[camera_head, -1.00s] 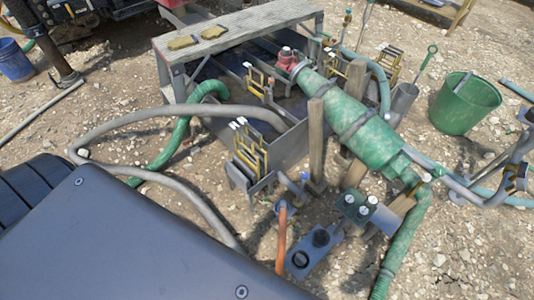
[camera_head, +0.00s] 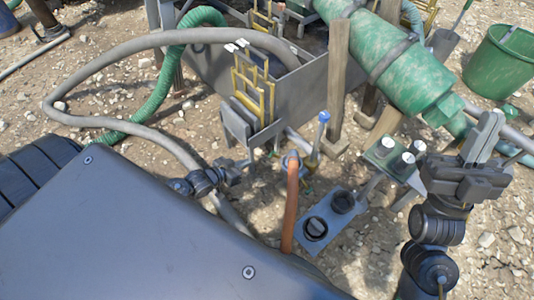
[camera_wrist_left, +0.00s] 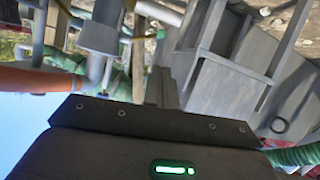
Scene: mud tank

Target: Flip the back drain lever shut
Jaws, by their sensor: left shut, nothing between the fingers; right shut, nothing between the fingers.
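A lever with a blue tip (camera_head: 323,117) stands roughly upright on brass fittings by the near end of the grey mud tank (camera_head: 284,92). I cannot tell whether it is the back drain lever. My left gripper (camera_head: 238,166) is shut and empty, low in front of the tank and left of the orange hose. Its closed fingers (camera_wrist_left: 162,88) point toward grey metalwork in the left wrist view, apart from the lever in the head view. My right gripper (camera_head: 490,130) is shut and empty at the right, beside the green cylinder's lower end.
An orange hose (camera_head: 290,205) rises between my left gripper and a grey plate with black caps (camera_head: 328,220). A thick grey hose (camera_head: 110,53) loops at the left. Wooden posts (camera_head: 338,80) and a green cylinder (camera_head: 385,60) crowd the right side. A green bucket (camera_head: 502,65) stands far right.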

